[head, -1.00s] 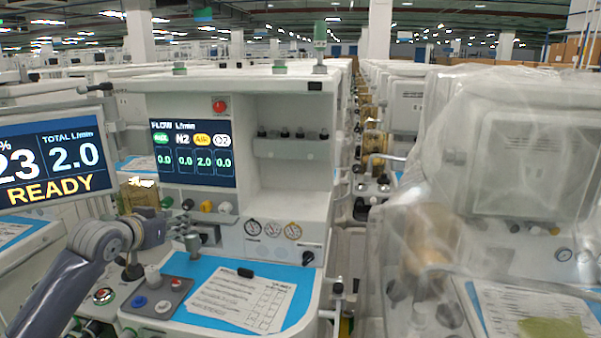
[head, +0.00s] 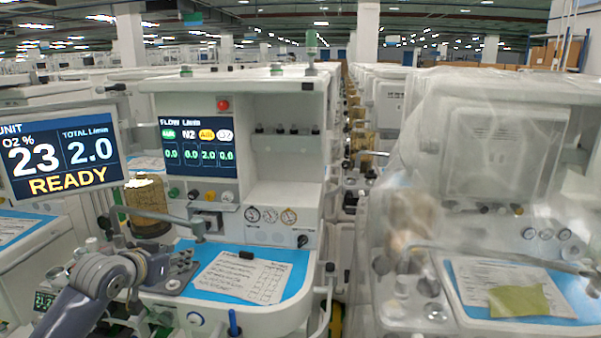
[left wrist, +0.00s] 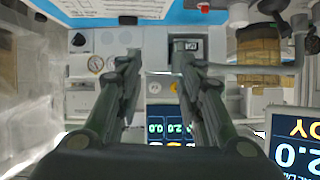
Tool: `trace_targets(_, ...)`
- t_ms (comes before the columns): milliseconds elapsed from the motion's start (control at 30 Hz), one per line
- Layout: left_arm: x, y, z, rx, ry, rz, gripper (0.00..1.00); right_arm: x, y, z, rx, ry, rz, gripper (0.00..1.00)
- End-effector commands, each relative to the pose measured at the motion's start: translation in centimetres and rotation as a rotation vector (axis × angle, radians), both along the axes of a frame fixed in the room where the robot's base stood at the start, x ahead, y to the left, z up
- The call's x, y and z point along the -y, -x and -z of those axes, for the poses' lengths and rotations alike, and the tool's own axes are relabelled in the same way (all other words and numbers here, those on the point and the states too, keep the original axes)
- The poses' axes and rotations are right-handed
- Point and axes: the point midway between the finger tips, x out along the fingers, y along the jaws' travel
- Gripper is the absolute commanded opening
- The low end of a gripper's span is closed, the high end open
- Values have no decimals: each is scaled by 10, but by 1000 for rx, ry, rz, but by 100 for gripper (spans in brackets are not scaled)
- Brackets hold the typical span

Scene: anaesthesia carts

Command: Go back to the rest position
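My left arm comes in at the lower left of the head view, with its wrist and left gripper (head: 152,267) in front of the left anaesthesia cart (head: 262,318). In the left wrist view my left gripper (left wrist: 157,58) shows two dark fingers spread apart with nothing between them. That view is upside down to the cart, whose gauges and flow screen show around the fingers. The fingertips look clear of the cart, though the exact gap cannot be told. My right gripper is in neither view.
A monitor (head: 62,153) reading READY stands at the left, near my arm. A paper checklist (head: 242,277) lies on the cart's blue top. A second cart under clear plastic (head: 500,160) stands at the right. A narrow gap separates the carts.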

Motion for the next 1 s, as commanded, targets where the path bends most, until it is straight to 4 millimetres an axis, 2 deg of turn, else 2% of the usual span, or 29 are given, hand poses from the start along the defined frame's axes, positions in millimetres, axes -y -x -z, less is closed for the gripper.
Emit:
trace_targets(33,7,7,14,-21,-5,9,35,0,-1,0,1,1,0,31)
trace_targets(167,25,29,50,-76,-21,30,35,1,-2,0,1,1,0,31)
trace_targets(267,41,52,81,-125,-34,49,35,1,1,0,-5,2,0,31)
trace_targets(333,54,75,107,-169,-44,62,35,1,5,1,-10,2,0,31)
trace_targets(467,77,134,160,-273,-61,80,35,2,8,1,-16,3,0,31)
trace_targets(600,94,208,205,-391,-73,79,35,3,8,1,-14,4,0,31)
trace_targets(700,100,260,227,-475,-79,64,35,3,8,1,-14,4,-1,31)
trace_targets(800,101,304,240,-547,-84,44,35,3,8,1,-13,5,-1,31)
trace_targets(1000,97,369,252,-656,-92,2,35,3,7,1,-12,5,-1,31)
